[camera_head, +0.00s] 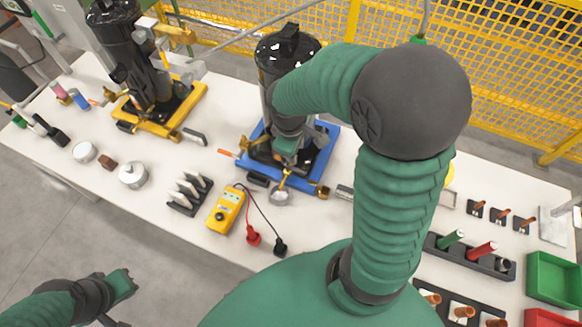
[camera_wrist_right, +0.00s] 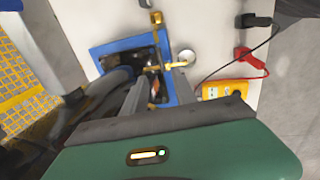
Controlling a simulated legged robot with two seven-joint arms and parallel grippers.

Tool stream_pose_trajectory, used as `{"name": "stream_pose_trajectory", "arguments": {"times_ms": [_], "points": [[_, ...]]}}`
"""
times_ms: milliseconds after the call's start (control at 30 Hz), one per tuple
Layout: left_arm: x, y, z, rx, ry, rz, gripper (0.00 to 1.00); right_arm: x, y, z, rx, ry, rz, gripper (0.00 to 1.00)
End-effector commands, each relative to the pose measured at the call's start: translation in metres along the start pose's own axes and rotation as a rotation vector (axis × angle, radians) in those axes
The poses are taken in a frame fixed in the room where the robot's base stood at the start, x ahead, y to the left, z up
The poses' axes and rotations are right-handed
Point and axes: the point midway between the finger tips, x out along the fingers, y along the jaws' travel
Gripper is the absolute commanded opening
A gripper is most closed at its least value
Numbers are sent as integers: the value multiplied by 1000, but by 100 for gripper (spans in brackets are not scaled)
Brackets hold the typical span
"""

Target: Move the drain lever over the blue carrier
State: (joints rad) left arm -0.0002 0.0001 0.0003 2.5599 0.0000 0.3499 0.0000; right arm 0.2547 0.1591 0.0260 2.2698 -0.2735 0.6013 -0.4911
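The blue carrier (camera_head: 322,158) stands on the white table under a tall black compressor (camera_head: 282,52). It also shows in the wrist view (camera_wrist_right: 106,50). A small brass lever-like part, perhaps the drain lever (camera_wrist_right: 176,65), lies over the carrier's edge beside a round metal cup (camera_wrist_right: 188,57). In the head view a brass part (camera_head: 285,182) shows at the carrier's front edge. My right gripper (camera_wrist_right: 152,88) points down over the carrier, its two grey fingers apart, with the brass lever just beyond the tips. My left gripper (camera_head: 122,285) hangs off the table's front; its finger gap is unclear.
A yellow multimeter (camera_head: 226,208) with red and black leads lies in front of the carrier. A black holder (camera_head: 190,195) stands to its left. A yellow carrier (camera_head: 188,112) with another compressor is further left. A green bin (camera_head: 552,280) is at right. A yellow fence runs behind.

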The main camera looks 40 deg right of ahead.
Motion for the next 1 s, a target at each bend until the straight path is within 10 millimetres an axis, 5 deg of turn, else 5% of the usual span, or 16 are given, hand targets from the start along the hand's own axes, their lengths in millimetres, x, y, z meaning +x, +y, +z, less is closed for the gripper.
{"name": "stream_pose_trajectory", "arguments": {"times_ms": [300,500,900,1000], "points": [[16,0,4,0,0,0,0,88,-2,2,0,-5,-4,33],[23,0,5,0,0,0,0,128,-2,1,0,-3,-2,33],[24,0,6,0,0,0,0,141,0,1,1,1,0,33],[24,0,6,0,0,0,0,141,0,1,1,1,0,22]]}}
